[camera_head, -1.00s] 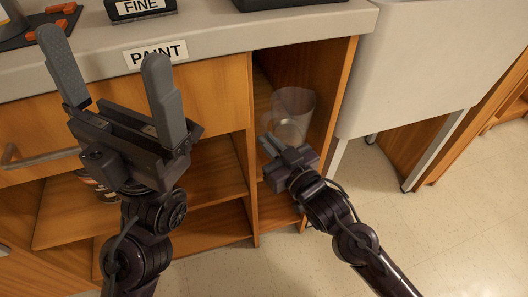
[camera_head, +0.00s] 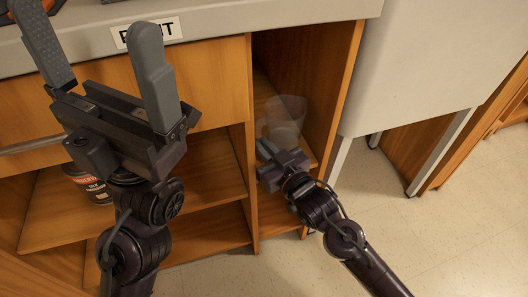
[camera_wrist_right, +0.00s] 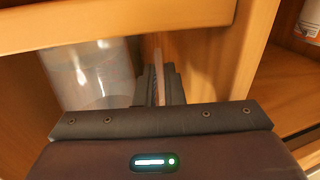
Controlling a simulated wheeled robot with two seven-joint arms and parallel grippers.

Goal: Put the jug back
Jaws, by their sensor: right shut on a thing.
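The jug (camera_head: 284,118) is a clear, see-through vessel inside the tall, narrow right-hand compartment of the wooden cabinet. It also shows, blurred, at the left of the right wrist view (camera_wrist_right: 88,75). My right gripper (camera_head: 268,150) is at the compartment's front, shut on a thin upright part beside the jug's body, which looks like its handle. In the wrist view its fingers (camera_wrist_right: 158,82) are close together around that part. I cannot tell whether the jug's base touches the compartment floor. My left gripper (camera_head: 92,38) is open and empty, in front of the drawer and countertop.
The compartment has wooden side walls (camera_head: 343,90) close on both sides. A grey countertop (camera_head: 220,22) with a partly hidden label (camera_head: 165,30) lies above. A dark can (camera_head: 88,183) stands on the left shelf. Floor below is clear.

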